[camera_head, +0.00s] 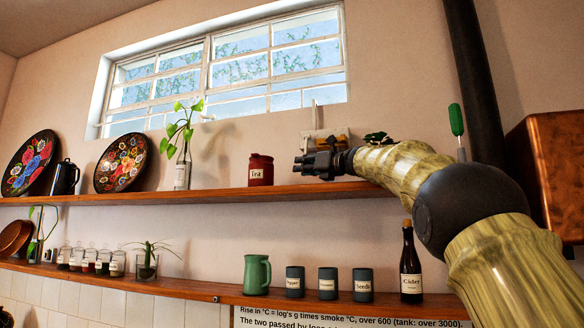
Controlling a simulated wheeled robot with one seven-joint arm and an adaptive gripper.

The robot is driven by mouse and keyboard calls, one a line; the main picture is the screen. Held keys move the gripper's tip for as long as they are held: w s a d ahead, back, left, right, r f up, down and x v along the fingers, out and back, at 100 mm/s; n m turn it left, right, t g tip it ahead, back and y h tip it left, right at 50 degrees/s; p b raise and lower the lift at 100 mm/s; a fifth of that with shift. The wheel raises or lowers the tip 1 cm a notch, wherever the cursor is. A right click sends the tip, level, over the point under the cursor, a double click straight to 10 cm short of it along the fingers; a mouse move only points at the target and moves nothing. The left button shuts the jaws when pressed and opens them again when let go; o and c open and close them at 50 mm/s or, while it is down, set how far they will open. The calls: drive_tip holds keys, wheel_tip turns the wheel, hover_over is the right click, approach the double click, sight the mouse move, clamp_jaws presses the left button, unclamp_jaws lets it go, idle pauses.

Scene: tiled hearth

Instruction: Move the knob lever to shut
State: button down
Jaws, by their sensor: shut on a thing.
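A small pale fitting with brown parts (324,136) is on the wall under the window's right end, above the upper shelf. A thin pale upright piece (314,113) rises from it. My gripper (306,164) reaches in from the right, just below the fitting and above the shelf. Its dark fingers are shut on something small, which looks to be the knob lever. The fingers hide the held part, and I cannot read the lever's position.
The upper shelf (225,196) holds a red Tea jar (261,170) left of my gripper and a potted vine (183,150). A green-handled tool (456,120) stands behind my arm, near a black pipe (477,75) and a copper box (549,170).

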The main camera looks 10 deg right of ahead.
drive_tip(key=shift+w+d, duration=0.1)
drive_tip(key=shift+d, duration=0.1)
drive_tip(key=c, duration=1.3)
unclamp_jaws()
drive_tip(key=shift+o, duration=0.6)
drive_tip(key=shift+w+d+f, duration=0.1)
drive_tip(key=shift+w, duration=0.1)
